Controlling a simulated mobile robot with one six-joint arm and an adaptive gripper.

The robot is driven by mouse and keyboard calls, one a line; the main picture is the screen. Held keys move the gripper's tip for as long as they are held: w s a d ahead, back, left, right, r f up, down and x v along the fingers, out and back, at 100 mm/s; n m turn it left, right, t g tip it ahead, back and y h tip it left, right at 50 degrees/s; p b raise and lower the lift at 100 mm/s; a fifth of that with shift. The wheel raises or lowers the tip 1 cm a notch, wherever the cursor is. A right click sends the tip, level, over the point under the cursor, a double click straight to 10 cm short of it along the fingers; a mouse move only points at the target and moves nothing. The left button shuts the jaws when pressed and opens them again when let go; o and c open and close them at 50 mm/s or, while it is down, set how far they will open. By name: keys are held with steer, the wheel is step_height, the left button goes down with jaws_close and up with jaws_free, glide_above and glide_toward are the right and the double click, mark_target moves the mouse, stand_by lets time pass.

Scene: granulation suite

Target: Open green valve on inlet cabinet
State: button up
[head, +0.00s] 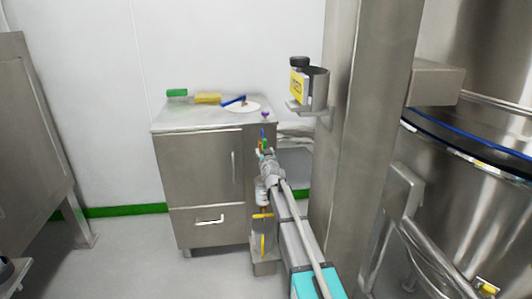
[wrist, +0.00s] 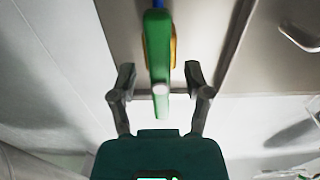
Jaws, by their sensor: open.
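The inlet cabinet (head: 197,170) is a steel box with a door and a drawer, standing against the wall left of centre in the head view. The green valve handle (wrist: 158,55) is a long narrow lever in the wrist view, with blue and orange parts behind it. My gripper (wrist: 160,76) is open, with one finger on each side of the handle and a visible gap on both sides. In the head view my gripper (head: 265,158) is at the cabinet's right side and largely hides the valve, where only small coloured bits show.
On the cabinet top lie a green block (head: 177,92), a yellow block (head: 208,98) and a white dish (head: 243,107) with a blue tool. A steel column (head: 357,120) and a large steel vessel (head: 475,180) stand at right.

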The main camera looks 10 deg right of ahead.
steer(key=shift+s, duration=0.1)
steer(key=s, duration=1.1)
steer(key=shift+s, duration=0.4)
steer(key=shift+s, duration=0.1)
